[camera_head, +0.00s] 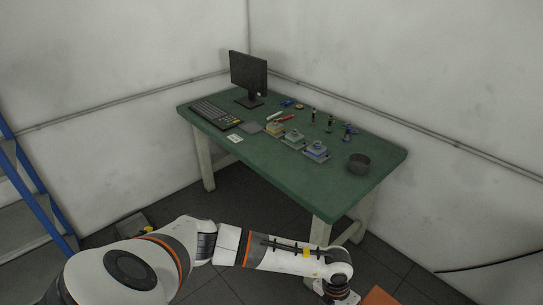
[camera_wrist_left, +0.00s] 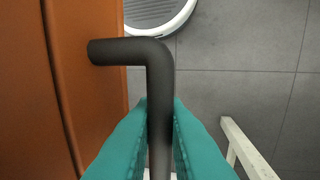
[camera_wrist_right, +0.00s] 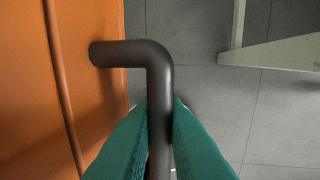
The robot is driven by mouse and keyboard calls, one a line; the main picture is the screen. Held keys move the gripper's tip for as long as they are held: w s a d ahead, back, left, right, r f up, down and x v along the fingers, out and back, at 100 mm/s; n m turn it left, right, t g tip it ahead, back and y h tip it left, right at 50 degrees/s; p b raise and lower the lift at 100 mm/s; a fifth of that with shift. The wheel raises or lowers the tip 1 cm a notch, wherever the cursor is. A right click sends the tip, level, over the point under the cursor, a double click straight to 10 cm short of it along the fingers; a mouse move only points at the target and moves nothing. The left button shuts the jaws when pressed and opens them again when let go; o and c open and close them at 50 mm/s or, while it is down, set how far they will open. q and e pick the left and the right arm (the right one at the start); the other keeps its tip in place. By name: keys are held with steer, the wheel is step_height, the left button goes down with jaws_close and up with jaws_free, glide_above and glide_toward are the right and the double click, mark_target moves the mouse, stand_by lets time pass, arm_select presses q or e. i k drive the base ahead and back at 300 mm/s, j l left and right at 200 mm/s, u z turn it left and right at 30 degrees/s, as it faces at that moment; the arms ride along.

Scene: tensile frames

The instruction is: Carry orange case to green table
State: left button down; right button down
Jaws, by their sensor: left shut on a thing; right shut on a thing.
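The orange case (camera_head: 379,297) shows only as a small corner at the bottom of the head view. Its orange side fills the left of the left wrist view (camera_wrist_left: 92,110) and of the right wrist view (camera_wrist_right: 95,110). My left gripper (camera_wrist_left: 160,125) is shut on a dark bent handle (camera_wrist_left: 125,50) of the case. My right gripper (camera_wrist_right: 160,125) is shut on another dark bent handle (camera_wrist_right: 125,52). The green table (camera_head: 270,170) stands ahead, in the corner of the room. Most of the case and both grippers are hidden or out of the head view.
The front left part of the tabletop is bare. A blue-framed shelf (camera_head: 30,190) stands at the left. A small object (camera_head: 133,225) lies on the floor.

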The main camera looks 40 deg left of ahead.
mark_target(287, 162)
steer(key=i+j, duration=0.1)
steer(key=j, duration=0.35)
steer(key=i+j, duration=0.15)
steer(key=j, duration=0.3)
steer(key=i+j, duration=0.1)
steer(key=j, duration=0.35)
steer(key=i+j, duration=0.15)
steer(key=j, duration=0.3)
steer(key=i+j, duration=0.1)
steer(key=j, duration=0.35)
steer(key=i+j, duration=0.15)
steer(key=j, duration=0.3)
steer(key=i+j, duration=0.1)
steer(key=j, duration=0.35)
steer(key=i+j, duration=0.5)
steer(key=i, duration=0.15)
